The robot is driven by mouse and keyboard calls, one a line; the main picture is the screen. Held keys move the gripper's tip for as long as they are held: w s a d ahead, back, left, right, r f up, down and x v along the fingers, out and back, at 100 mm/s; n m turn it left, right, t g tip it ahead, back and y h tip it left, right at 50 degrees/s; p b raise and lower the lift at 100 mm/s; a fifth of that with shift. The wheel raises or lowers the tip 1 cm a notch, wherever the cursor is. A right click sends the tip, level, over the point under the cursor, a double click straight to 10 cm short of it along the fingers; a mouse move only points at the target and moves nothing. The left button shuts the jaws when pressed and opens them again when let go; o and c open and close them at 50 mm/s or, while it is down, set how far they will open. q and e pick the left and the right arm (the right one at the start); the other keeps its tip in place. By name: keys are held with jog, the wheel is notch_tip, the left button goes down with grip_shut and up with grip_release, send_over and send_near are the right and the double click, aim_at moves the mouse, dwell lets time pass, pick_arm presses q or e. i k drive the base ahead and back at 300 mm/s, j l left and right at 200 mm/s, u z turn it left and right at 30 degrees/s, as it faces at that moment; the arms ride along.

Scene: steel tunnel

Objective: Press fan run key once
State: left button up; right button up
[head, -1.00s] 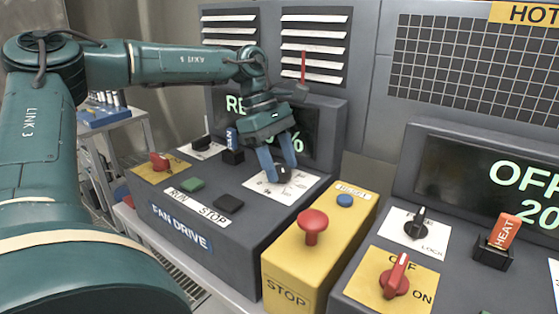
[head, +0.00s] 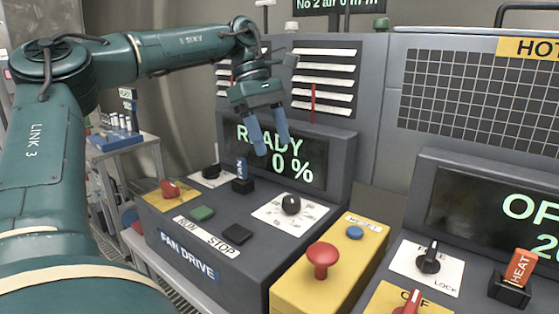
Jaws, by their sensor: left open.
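The fan drive box (head: 185,262) stands left of centre in the head view. Its green run key (head: 203,214) sits on the top near the front edge, behind the RUN label (head: 186,224). A black stop key (head: 237,234) is to its right. The box's display (head: 305,160) reads READY 0 %. My left gripper (head: 270,146) is open and empty, with blue fingers pointing down in front of the display. It is above and behind the run key, apart from the box's controls. My right gripper is not in view.
A black dial (head: 291,204), a blue FAN switch (head: 242,172) and a red rotary switch (head: 170,190) share the box top. A yellow box with a red mushroom button (head: 322,258) stands to the right. A heater panel (head: 430,258) is further right.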

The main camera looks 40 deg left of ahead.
aim_at(203, 213)
jog(key=k, duration=2)
